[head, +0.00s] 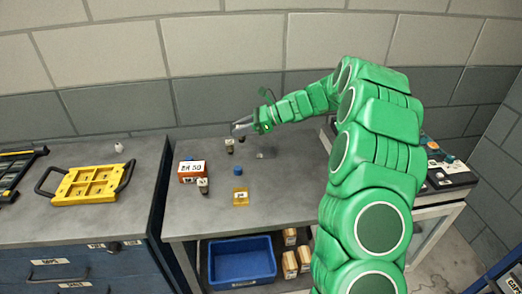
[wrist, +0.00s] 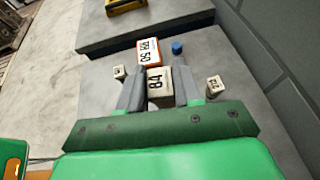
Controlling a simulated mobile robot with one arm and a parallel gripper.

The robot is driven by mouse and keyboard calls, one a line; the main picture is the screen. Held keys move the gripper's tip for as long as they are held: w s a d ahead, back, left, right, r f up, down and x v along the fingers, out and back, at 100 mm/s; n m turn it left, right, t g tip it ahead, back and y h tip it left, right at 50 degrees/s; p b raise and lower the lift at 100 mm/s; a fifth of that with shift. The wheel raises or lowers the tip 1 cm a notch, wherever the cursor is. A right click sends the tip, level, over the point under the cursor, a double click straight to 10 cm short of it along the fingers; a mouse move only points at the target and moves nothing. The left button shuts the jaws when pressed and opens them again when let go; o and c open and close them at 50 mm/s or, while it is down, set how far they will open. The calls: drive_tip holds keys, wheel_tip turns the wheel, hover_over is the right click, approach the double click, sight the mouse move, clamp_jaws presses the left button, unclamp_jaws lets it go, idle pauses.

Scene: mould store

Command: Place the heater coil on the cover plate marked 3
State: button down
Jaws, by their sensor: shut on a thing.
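My gripper (head: 241,128) is above the back of the middle bench. In the wrist view its fingers (wrist: 160,90) are shut on a pale block (wrist: 160,82) with dark characters on its label, held close to the camera. I cannot tell whether this block is the heater coil. A yellow plate (head: 90,184) with several panels and black handles lies on the left bench. Its marks are too small to read, so I cannot tell which panel is 3. Its edge also shows at the top of the wrist view (wrist: 124,5).
An orange box (head: 192,172) with a white label, small labelled blocks (head: 203,186) (head: 229,146), a blue cylinder (head: 238,171) and a yellow block (head: 240,197) stand on the middle bench. A blue bin (head: 241,262) is below. A gap separates the benches. The wall is close behind.

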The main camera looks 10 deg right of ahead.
drive_tip(key=s+d+m+t, duration=0.35)
drive_tip(key=s+d, duration=0.25)
drive_tip(key=d, duration=0.4)
hover_over(266, 152)
drive_tip(key=shift+n+h, duration=0.25)
drive_tip(key=shift+h, duration=0.05)
drive_tip(key=f, duration=0.8)
drive_tip(key=shift+s, duration=0.4)
drive_tip(key=shift+w+f, duration=0.5)
drive_tip(key=shift+f, duration=1.75)
drive_tip(key=c, duration=0.8)
unclamp_jaws()
drive_tip(key=shift+f, duration=0.1)
